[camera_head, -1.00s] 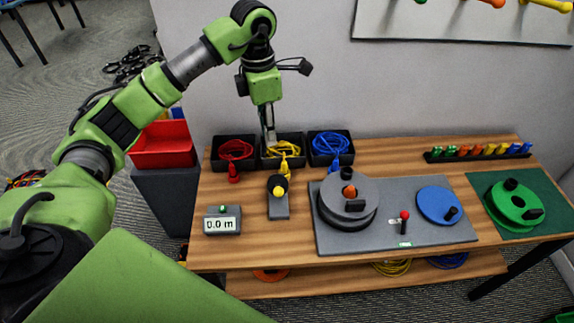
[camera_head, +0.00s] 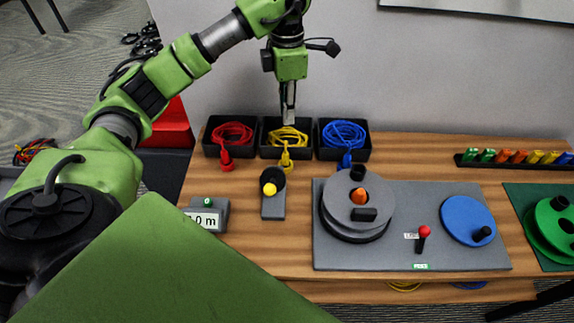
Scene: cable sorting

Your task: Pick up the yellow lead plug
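The yellow lead plug (camera_head: 286,160) hangs over the front edge of the middle black bin, on the wooden bench. Its yellow cable (camera_head: 286,138) lies coiled in that bin (camera_head: 264,152). My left gripper (camera_head: 289,121) points down above the back of the middle bin, apart from the plug. My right gripper is out of view.
Bins with a red cable (camera_head: 232,133) and a blue cable (camera_head: 343,133) flank the middle one. A grey stand with a yellow knob (camera_head: 270,189) is just in front. A grey reel (camera_head: 358,203) stands on a grey plate to the right. A wall is behind.

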